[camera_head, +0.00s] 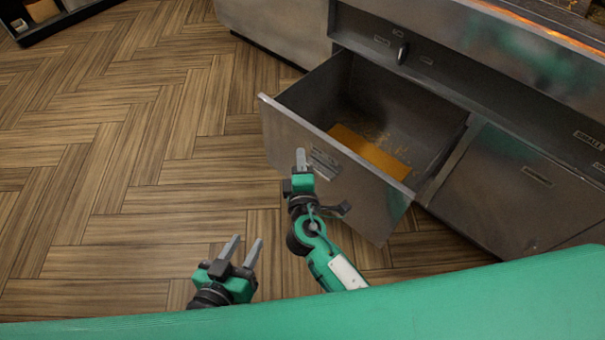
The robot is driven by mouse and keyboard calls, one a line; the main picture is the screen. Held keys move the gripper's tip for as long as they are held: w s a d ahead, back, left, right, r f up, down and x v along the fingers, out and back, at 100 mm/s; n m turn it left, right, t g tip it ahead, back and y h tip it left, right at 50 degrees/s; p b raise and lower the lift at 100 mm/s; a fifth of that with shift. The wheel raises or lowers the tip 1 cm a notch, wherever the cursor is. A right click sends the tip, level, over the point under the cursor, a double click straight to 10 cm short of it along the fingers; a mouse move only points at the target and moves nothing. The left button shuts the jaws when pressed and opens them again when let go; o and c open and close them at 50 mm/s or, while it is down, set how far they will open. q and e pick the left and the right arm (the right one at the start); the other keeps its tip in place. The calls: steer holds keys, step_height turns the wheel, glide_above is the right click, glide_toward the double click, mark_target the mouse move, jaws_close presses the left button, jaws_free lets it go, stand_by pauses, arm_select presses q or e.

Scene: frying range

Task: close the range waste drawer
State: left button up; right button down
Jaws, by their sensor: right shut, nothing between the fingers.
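The range waste drawer (290,140) is pulled out of the steel range front, with its front panel facing me. Inside it lies a flat orange-brown patch with crumbs (370,150). My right gripper (301,157) is shut and empty, with its fingertips in front of the drawer's front panel, left of the label plate. I cannot tell whether the fingertips touch the panel. My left gripper (245,247) is open and empty, low in the picture over the floor, apart from the drawer.
The range body (540,190) with closed steel fronts stands to the right of the drawer. A steel cabinet (275,30) stands behind it. A dark shelf (70,18) is at the far upper left. The wooden floor (120,160) on the left is clear.

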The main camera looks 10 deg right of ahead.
mark_target(311, 131)
steer(key=w+d, duration=0.2)
steer(key=w, duration=0.1)
steer(key=w+d, duration=0.1)
steer(key=shift+w, duration=0.3)
arm_select(q)
steer(key=shift+a+f, duration=0.1)
arm_select(e)
steer(key=shift+d, duration=0.1)
